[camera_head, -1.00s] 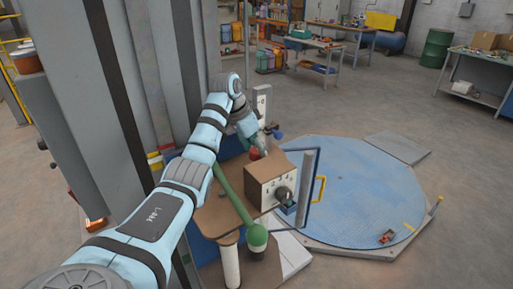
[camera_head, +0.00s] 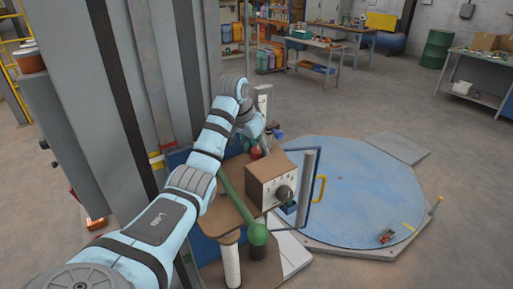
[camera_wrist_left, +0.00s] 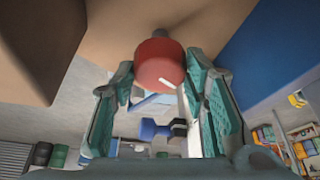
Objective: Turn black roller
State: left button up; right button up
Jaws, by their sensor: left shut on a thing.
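A dark round knob (camera_head: 284,193) sits on the front face of a tan box on the bench, and a short dark cylinder (camera_head: 265,248) stands below the green ball. I cannot tell for sure which is the black roller. My left gripper (camera_head: 262,146) is behind the box, away from both. In the left wrist view, my left gripper (camera_wrist_left: 157,72) has its teal fingers on either side of a red knob (camera_wrist_left: 158,62) with a white mark, shut on it. The red knob also shows in the head view (camera_head: 256,153), partly hidden. My right gripper is out of view.
The tan box (camera_head: 262,183) and a green lever with a ball end (camera_head: 257,235) stand close in front of the gripper. A white roller (camera_head: 232,263) is at the bench's front. A blue-framed panel stands right, beside a round blue platform (camera_head: 360,180).

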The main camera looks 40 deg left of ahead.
pick_arm(q)
jog(key=shift+d+n+y, duration=0.1)
jog(key=shift+n+y, duration=0.8)
jog(key=shift+n, duration=1.2)
jog(key=o, duration=1.1)
